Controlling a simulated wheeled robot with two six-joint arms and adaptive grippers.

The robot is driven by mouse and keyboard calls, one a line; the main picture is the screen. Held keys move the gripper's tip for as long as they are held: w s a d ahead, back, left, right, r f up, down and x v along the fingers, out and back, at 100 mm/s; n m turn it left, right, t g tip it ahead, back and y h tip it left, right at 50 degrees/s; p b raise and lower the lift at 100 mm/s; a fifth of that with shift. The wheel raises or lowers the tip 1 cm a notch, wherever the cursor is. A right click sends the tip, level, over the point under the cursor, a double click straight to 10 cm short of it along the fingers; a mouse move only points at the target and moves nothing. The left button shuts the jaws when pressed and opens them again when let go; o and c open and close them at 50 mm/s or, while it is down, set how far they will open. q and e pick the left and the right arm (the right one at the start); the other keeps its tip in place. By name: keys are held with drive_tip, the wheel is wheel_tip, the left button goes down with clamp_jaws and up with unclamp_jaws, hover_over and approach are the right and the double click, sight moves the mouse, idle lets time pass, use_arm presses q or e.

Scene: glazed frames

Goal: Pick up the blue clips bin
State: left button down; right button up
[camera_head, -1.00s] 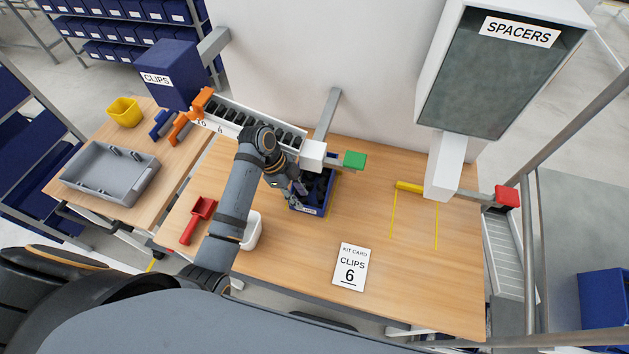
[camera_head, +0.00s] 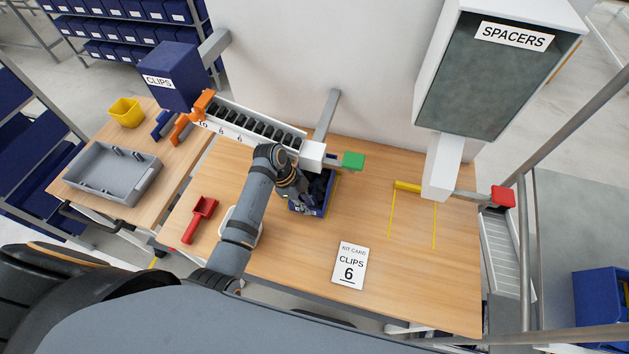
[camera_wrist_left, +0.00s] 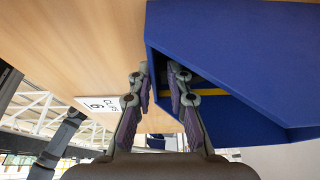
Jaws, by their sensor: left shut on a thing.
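The blue clips bin (camera_head: 321,209) stands on the wooden table below the white dispenser's outlet, with dark contents inside. My left gripper (camera_head: 305,194) reaches down at the bin's near left side and partly hides it. In the left wrist view, the blue bin (camera_wrist_left: 235,60) fills the upper right, and my left gripper (camera_wrist_left: 161,84) has one finger outside its wall and one inside, shut on the wall. The bin looks to be on the table still; any gap beneath it cannot be seen. My right gripper is not in view.
A green block (camera_head: 353,160) juts out just above and right of the bin. A white kit card (camera_head: 350,265) reading CLIPS 6 lies in front. A red scoop (camera_head: 200,219) and a white container (camera_head: 231,222) are to the left. Yellow lines mark clear table at right.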

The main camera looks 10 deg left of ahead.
use_arm(q)
drive_tip(key=shift+s+f, duration=0.25)
drive_tip(key=shift+s, duration=0.25)
drive_tip(key=shift+w+r, duration=0.1)
drive_tip(key=shift+w, duration=0.05)
drive_tip(key=shift+w+r+b, duration=0.3)
drive_tip(key=shift+r+b, duration=0.15)
drive_tip(key=shift+r, duration=0.15)
drive_tip(key=shift+s+r+b, duration=0.25)
drive_tip(key=shift+r+b, duration=0.25)
drive_tip(key=shift+r, duration=0.4)
drive_tip(key=s+b, duration=0.1)
drive_tip(key=s, duration=0.4)
drive_tip(key=s+b, duration=0.2)
drive_tip(key=s, duration=0.4)
drive_tip(key=s+b, duration=0.2)
drive_tip(key=s, duration=0.4)
drive_tip(key=shift+s+a+r, duration=0.15)
drive_tip(key=shift+a+r, duration=0.1)
drive_tip(key=shift+a, duration=0.1)
drive_tip(key=shift+s, duration=0.1)
drive_tip(key=shift+s, duration=0.1)
